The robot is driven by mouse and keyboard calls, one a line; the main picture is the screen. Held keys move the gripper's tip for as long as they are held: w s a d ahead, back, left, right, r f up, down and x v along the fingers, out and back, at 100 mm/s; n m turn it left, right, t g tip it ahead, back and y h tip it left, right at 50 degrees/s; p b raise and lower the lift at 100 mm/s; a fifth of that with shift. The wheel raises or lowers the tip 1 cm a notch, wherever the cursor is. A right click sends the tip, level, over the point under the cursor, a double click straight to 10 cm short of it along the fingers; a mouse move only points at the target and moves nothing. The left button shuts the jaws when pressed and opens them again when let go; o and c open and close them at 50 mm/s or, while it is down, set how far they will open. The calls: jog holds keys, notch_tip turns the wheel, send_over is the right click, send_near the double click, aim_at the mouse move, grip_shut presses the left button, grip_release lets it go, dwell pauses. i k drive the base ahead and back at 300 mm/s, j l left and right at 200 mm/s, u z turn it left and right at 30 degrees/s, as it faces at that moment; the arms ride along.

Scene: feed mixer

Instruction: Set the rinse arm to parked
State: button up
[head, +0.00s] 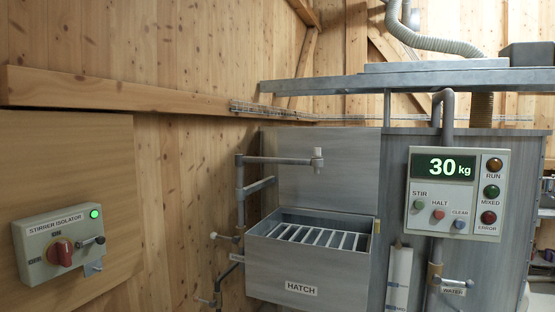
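The rinse arm (280,160) is a grey horizontal pipe at the left of the hatch. It runs right from an upright pipe (240,190) and ends in a short nozzle (317,160) above the hatch opening. A second short pipe (259,185) sits lower on the same upright. The hatch box (300,270) is grey metal, labelled HATCH, with its lid (320,165) raised behind it and a barred grate in its opening. No label marking a parked position is readable. My gripper is not in view.
Small valve handles (222,237) stick out left of the upright pipe. A stirrer isolator (62,245) with a red knob and lit green lamp is on the left wall. A control panel (455,195) reading 30 kg and a water valve (453,283) are at right.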

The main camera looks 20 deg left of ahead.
aim_at(240, 160)
jog(key=i+j, duration=0.4)
jog(key=j, duration=0.15)
jog(key=i+j, duration=0.4)
jog(key=j, duration=0.15)
jog(key=i+j, duration=0.4)
jog(key=j, duration=0.15)
jog(key=i+j, duration=0.4)
jog(key=j, duration=0.15)
